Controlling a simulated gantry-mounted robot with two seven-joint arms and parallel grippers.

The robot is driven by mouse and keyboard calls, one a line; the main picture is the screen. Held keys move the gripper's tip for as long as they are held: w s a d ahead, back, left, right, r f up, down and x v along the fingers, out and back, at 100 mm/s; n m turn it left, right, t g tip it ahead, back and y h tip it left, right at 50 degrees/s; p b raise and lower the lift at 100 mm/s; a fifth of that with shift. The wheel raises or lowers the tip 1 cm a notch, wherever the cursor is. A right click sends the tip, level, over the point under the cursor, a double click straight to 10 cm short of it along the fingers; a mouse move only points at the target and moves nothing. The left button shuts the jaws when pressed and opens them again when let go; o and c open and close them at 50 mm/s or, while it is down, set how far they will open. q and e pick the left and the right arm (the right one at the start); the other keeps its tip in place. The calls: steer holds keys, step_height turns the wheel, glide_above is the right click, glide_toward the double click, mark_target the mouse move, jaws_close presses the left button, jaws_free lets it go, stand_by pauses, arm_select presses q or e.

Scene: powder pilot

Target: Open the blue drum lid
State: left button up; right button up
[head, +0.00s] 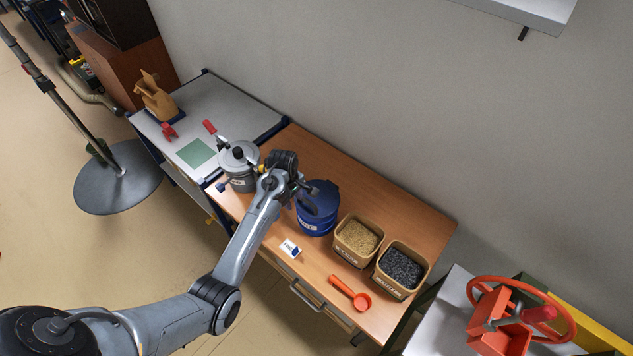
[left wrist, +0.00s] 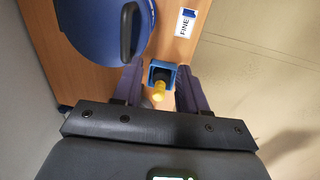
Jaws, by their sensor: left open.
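The blue drum (head: 317,222) stands upright on the wooden bench, just right of my left gripper in the head view. Its blue lid (head: 322,192) is on top, partly hidden by my gripper. In the left wrist view the lid (left wrist: 98,28) fills the upper left, and a dark handle (left wrist: 129,30) shows on it. My left gripper (head: 290,190) is open beside the drum, apart from the handle. In the left wrist view the gripper (left wrist: 160,88) has a small blue piece with a yellow tip (left wrist: 159,88) showing between its fingers; I cannot tell what it belongs to. My right gripper is not in view.
A grey lidded pot (head: 240,165) stands left of my gripper. Two tan bins (head: 354,252) (head: 397,284) hold grainy material right of the drum. A "FINE" card (head: 290,248) and an orange scoop (head: 350,292) lie in front. The wall is behind.

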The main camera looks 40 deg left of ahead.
mark_target(306, 200)
arm_select(q)
steer(key=w+r+t, duration=0.1)
steer(key=w+r, duration=0.2)
steer(key=w, duration=0.1)
steer(key=f, duration=0.3)
steer(key=w+f, duration=0.1)
steer(key=f, duration=0.2)
steer(key=f+b, duration=0.1)
steer(key=f, duration=0.2)
steer(key=shift+w+d+f, duration=0.2)
steer(key=shift+w+f, duration=0.1)
steer(key=shift+w, duration=0.05)
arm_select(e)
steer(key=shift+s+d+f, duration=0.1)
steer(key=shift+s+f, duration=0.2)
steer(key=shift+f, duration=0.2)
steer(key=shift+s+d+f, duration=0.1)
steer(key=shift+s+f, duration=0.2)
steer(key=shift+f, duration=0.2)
arm_select(q)
jaws_close()
